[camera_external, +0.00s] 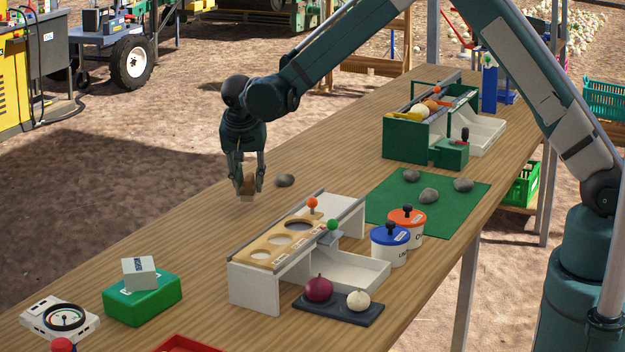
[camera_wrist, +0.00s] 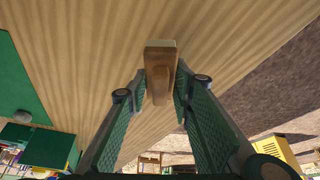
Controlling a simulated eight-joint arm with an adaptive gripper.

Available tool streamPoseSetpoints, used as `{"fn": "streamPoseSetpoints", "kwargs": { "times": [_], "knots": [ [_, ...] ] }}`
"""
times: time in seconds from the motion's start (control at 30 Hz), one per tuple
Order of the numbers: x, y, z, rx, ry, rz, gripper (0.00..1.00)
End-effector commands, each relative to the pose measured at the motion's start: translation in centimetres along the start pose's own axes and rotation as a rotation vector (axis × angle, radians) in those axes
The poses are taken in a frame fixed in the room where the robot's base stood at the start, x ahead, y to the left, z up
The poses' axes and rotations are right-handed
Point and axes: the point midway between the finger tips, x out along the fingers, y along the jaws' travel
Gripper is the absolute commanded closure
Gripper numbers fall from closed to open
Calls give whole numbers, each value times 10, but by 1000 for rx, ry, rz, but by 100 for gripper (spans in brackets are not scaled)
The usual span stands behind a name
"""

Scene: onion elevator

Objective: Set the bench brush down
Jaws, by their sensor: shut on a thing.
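My gripper (camera_external: 247,186) points straight down over the far left part of the wooden bench. It is shut on the bench brush (camera_external: 247,189), a small brown wooden block with a paler lower edge. The brush is at or just above the bench top; I cannot tell if it touches. In the wrist view the brush (camera_wrist: 160,68) sits upright between the two green textured finger pads (camera_wrist: 158,95), its wooden end toward the bench surface. Its bristles cannot be made out clearly.
A grey stone (camera_external: 285,180) lies just right of the gripper. A white sizing stand (camera_external: 270,265) with a holed wooden top is nearer, beside blue (camera_external: 390,246) and orange-lidded tubs. A green mat (camera_external: 400,205) with stones lies right. Bench around the brush is mostly clear.

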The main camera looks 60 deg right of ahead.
Motion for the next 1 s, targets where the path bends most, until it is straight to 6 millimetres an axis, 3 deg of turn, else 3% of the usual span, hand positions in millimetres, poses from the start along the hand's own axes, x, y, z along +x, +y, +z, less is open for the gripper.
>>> {"fn": "streamPoseSetpoints", "kwargs": {
  "times": [0.27, 0.77, 0.8, 0.87, 1.0],
  "knots": [
    [26, 0, 10, 0, 0, 0, 89],
    [31, 0, 13, 0, 0, 0, 89],
    [30, 0, 12, 0, 0, 0, 72],
    [30, 0, 12, 0, 0, 0, 64],
    [30, 0, 12, 0, 0, 0, 61]
  ]
}}
